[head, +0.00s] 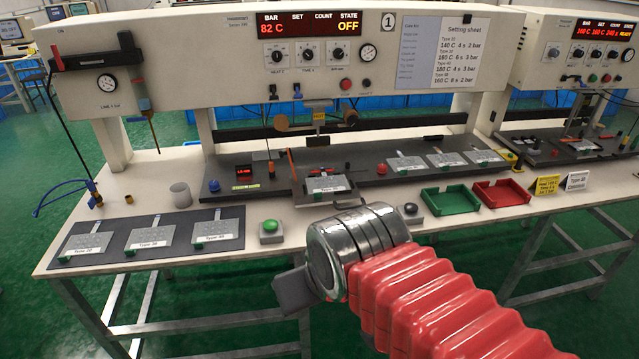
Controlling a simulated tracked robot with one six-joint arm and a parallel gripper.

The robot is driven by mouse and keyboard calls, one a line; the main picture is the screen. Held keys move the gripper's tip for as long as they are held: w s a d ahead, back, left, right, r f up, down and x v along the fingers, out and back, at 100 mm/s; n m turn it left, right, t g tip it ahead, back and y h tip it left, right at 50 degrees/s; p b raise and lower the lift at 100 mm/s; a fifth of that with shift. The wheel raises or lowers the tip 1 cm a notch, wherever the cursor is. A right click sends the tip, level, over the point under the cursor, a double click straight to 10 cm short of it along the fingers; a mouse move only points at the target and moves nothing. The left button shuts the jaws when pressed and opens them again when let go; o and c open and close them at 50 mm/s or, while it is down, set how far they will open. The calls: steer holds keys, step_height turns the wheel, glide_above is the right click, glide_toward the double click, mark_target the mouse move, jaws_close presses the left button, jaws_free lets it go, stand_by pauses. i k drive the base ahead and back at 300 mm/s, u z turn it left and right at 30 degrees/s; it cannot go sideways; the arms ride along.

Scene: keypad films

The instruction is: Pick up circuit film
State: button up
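Several grey film-like plates with green tabs are in the head view; I cannot tell which is the circuit film. One plate (327,184) lies on the press's small platform in the middle. Three labelled plates, left (88,241), middle (150,234) and right (218,228), lie on a dark mat (189,252) at the table's front left. More plates (405,164) lie on the dark press base at right. My gripper (294,291) is in front of the table's front edge, apart from all plates. Only a grey part of it shows past the metal wrist, so its opening is hidden.
A green button box (271,231) and a black button box (411,214) sit at the front edge. A green tray (451,201) and a red tray (502,194) stand right of them. A grey cup (180,195) stands behind the mat. The press beam (220,75) overhangs the table.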

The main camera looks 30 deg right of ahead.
mark_target(317, 186)
steer(key=i, duration=0.95)
steer(key=z, duration=0.05)
